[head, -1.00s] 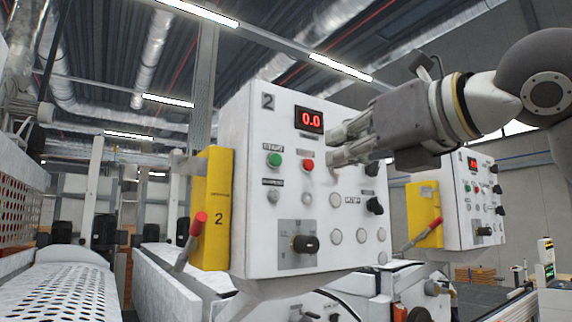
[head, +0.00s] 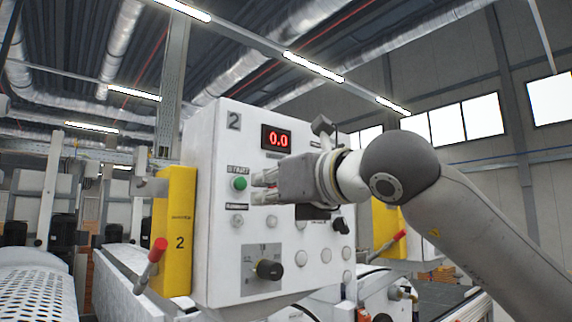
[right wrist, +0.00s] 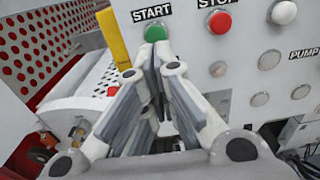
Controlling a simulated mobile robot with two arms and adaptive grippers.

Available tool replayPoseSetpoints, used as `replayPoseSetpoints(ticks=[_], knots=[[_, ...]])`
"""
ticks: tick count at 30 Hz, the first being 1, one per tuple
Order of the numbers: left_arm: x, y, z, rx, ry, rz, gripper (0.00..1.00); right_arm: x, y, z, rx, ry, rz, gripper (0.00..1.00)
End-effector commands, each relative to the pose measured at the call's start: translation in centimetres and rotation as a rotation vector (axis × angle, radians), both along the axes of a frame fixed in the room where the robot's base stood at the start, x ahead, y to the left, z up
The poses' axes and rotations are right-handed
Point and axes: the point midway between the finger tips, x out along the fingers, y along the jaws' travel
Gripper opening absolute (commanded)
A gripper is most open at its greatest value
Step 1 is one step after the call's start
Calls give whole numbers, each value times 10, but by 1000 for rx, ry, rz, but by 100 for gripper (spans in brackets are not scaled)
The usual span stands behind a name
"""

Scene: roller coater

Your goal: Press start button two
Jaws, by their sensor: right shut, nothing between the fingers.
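The control panel marked 2 (head: 210,250) is a white box with a red 0.0 display (head: 276,139). Its green button, labelled START (head: 239,183), is at the panel's upper left. It also shows in the right wrist view (right wrist: 155,33), where the red STOP button (right wrist: 221,22) is to its right. My right gripper (head: 260,188) is shut and empty, its fingertips just right of the green button in the head view. In the right wrist view its tips (right wrist: 161,62) are just below the button. I cannot tell whether they touch the panel. My left gripper is out of view.
A yellow block marked 2 (head: 177,235) with a red-tipped lever (head: 157,250) is on the panel's left side. A black knob (head: 268,269) sticks out lower down. A second panel's yellow block (head: 386,225) is behind my right arm.

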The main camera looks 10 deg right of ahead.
Motion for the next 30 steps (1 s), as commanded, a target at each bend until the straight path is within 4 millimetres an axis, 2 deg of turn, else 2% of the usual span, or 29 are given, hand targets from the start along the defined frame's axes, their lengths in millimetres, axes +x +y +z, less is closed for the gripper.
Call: replayPoseSetpoints(ticks=[1,3,11,25,30], knots=[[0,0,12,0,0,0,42,7,6,5,-1,3,2,0],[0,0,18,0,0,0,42,14,10,4,-1,3,1,0],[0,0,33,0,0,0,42,32,22,2,0,2,1,0],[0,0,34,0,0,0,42,36,25,-1,0,1,2,0],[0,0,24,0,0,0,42,36,25,-3,1,1,2,0]])
